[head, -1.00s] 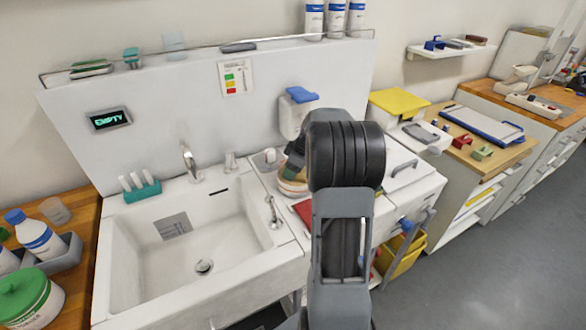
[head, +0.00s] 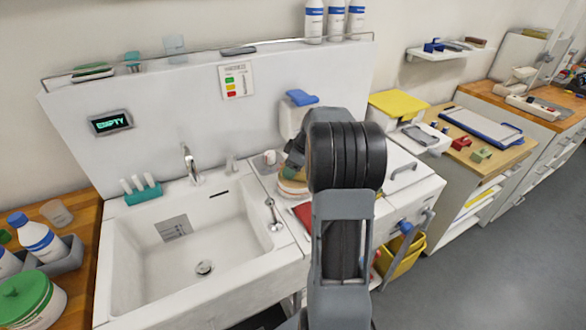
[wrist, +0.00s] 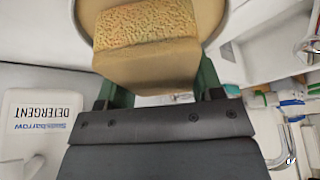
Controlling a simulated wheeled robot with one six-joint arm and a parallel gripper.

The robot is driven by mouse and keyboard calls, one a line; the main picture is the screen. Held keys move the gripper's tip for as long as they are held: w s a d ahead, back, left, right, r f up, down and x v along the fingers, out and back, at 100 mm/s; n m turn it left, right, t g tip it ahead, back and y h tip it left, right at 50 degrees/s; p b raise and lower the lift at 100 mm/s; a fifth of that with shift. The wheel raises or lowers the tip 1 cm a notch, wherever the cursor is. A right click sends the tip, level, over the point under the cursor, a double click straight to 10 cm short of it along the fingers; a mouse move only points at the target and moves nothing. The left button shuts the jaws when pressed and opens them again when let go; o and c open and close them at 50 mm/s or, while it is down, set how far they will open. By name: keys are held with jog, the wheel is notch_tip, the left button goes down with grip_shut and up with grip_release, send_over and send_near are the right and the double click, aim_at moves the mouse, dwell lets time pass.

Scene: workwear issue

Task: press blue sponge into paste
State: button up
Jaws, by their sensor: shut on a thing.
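My gripper (wrist: 160,88) has green fingers and is shut on a tan sponge-like block (wrist: 148,62) with a rough, orange-yellow face. No blue shows on the block in the wrist view. A round, pale tub (wrist: 232,65) lies right behind the block. The block overlaps its opening, and I cannot tell whether they touch. In the head view the tub (head: 291,190) stands on the ledge right of the sink, beneath my gripper (head: 291,171). My arm hides part of that area, and paste cannot be made out clearly.
The sink (head: 160,262) is left of the tub, with a tap (head: 190,165) behind it. A dispenser with a blue top (head: 302,98) hangs on the backboard above. A detergent label (wrist: 45,115) shows at left in the wrist view. A small lever (head: 273,213) stands close by.

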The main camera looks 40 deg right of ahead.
jog(key=shift+r+p, duration=1.2)
jog(key=shift+r, duration=1.4)
